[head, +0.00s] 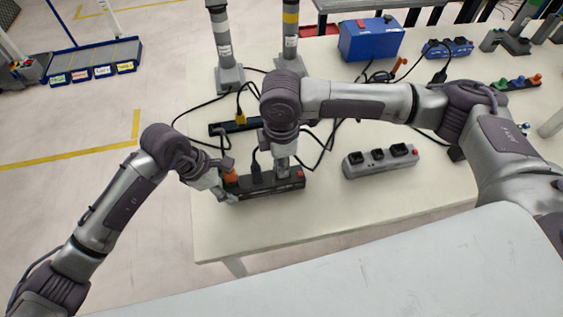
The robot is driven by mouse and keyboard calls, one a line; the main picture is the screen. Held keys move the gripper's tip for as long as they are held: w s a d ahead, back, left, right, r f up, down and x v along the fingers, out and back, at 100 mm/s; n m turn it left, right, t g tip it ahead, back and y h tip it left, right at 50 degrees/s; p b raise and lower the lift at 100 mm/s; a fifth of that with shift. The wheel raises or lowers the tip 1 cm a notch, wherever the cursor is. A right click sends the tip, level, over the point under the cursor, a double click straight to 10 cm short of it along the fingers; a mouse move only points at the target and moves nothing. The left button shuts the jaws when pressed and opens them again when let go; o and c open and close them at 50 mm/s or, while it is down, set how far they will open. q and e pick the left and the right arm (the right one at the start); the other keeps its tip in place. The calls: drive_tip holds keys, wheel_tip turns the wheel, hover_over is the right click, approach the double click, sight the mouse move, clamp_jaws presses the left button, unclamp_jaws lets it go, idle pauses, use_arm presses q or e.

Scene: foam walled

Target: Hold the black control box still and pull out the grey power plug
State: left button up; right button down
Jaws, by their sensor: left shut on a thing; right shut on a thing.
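The black control box (262,190) lies near the front left of the white table, long and low, with a red switch at its right end. An orange plug (230,176) and a black plug (256,176) stand in its top. My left gripper (226,191) is shut on the left end of the box. My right gripper (283,172) points straight down over the right part of the box and is shut on the grey power plug, which is mostly hidden by the fingers. I cannot tell how deep the plug sits.
A grey socket strip (381,161) lies to the right. A black strip (235,126) with a yellow plug (240,117) lies behind the box. Black cables cross the table. A blue box (370,40) and two posts stand farther back. The table's front edge is close to the control box.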

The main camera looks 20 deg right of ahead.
wheel_tip(320, 180, up, 10)
drive_tip(key=shift+f, duration=0.1)
use_arm(q)
drive_tip(key=o, duration=1.4)
drive_tip(key=shift+a+r, duration=0.1)
drive_tip(key=v, duration=1.1)
drive_tip(key=shift+r, duration=0.4)
drive_tip(key=shift+a, duration=0.1)
